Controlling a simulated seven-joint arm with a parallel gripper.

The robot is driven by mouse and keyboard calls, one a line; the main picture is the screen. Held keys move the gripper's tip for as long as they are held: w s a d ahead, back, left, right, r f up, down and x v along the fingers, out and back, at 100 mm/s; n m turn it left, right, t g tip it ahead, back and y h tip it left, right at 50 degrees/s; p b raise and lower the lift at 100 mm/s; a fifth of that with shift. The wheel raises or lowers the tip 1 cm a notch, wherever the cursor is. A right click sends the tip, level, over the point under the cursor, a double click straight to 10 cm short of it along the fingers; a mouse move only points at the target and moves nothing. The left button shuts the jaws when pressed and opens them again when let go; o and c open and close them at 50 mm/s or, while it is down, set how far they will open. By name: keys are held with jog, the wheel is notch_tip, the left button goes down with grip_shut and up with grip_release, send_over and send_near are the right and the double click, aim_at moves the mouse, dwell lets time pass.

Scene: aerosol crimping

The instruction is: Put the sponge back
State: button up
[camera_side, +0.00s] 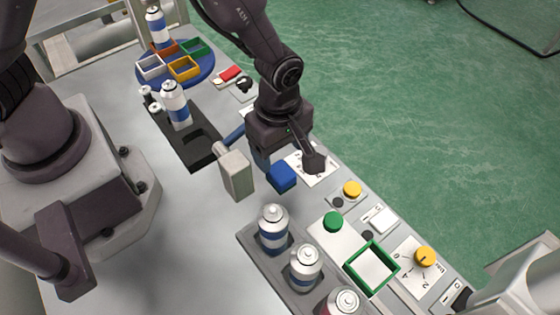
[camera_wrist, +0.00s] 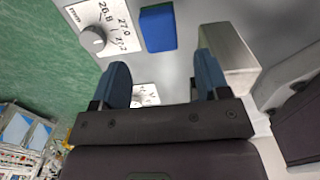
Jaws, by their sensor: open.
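The exact height of the fingertips above the bench is hard to tell.
A grey metal block (camera_side: 237,175) stands close to my gripper, near the right finger in the wrist view (camera_wrist: 228,60). A dial card (camera_side: 306,168) lies on the other side. A rack (camera_side: 252,238) of cans, a green frame (camera_side: 371,267) and a blue round tray (camera_side: 207,73) stand farther off.

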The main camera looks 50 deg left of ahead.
notch_tip(320, 180, up, 6)
jog(key=shift+f, duration=0.1)
notch_tip(320, 180, up, 10)
jog(key=f+m+t+h, duration=0.1)
jog(key=m+h, duration=0.1)
jog(key=m, duration=0.3)
send_over(279, 171)
jog(key=a, duration=0.5)
jog(key=s+a+r+m+t, duration=0.1)
jog(key=s+a+r+m, duration=0.25)
jog(key=r+m, duration=0.2)
jog(key=s+a+r+m+t+y, duration=0.2)
jog(key=s+a+r+m+t, duration=0.1)
jog(key=s+a+r+m, duration=0.4)
jog(key=shift+s+a+t, duration=0.3)
jog(key=shift+a, duration=0.3)
jog(key=shift+m, duration=0.25)
